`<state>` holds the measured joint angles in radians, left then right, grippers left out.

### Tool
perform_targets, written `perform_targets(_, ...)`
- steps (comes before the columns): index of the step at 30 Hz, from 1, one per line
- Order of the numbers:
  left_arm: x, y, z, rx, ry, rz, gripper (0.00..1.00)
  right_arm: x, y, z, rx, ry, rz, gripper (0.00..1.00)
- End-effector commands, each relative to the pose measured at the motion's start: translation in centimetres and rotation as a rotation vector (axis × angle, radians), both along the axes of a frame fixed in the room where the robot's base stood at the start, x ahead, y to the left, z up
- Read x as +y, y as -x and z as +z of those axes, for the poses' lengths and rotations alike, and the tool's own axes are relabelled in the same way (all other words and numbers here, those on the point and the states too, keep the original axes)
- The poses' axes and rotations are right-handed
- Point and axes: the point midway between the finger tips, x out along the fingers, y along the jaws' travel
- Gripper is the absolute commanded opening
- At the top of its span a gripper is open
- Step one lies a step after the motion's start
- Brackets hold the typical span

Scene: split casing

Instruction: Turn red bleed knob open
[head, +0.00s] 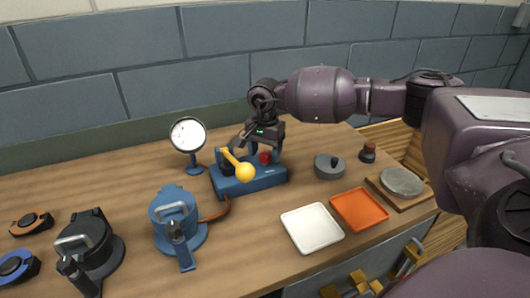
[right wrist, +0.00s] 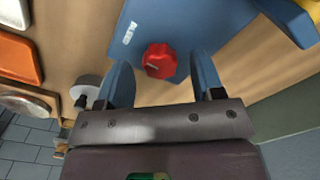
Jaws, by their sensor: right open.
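The red bleed knob (head: 265,157) sits on top of the blue pump base (head: 252,180), at its right end. In the right wrist view the red knob (right wrist: 159,61) is lobed and lies between and just beyond the two blue fingertips. My right gripper (head: 264,152) points down over the knob and is open, with a finger on each side. In the right wrist view the gripper (right wrist: 162,80) shows gaps between both fingers and the knob. My left gripper is in neither view.
A gauge (head: 188,134) stands behind left of the base. A white tray (head: 312,228), an orange tray (head: 359,209) and a grey lidded disc (head: 329,166) lie to the right. A wall rises behind.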

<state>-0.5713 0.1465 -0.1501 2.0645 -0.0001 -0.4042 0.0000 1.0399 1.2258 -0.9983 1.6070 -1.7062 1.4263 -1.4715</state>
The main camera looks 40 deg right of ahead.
Motion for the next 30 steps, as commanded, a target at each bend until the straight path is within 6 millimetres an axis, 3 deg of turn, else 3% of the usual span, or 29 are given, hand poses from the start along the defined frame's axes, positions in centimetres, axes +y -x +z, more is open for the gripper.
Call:
perform_targets(15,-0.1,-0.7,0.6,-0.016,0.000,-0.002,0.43,0.0,-0.1,8.7,-0.004,0.000,0.000,0.61)
perform_targets(21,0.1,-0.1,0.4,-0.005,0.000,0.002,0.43,0.0,0.0,10.0,-0.003,-0.001,0.000,0.61)
perform_targets(30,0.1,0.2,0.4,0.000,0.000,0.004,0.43,0.0,0.0,10.1,-0.002,-0.001,0.000,0.61)
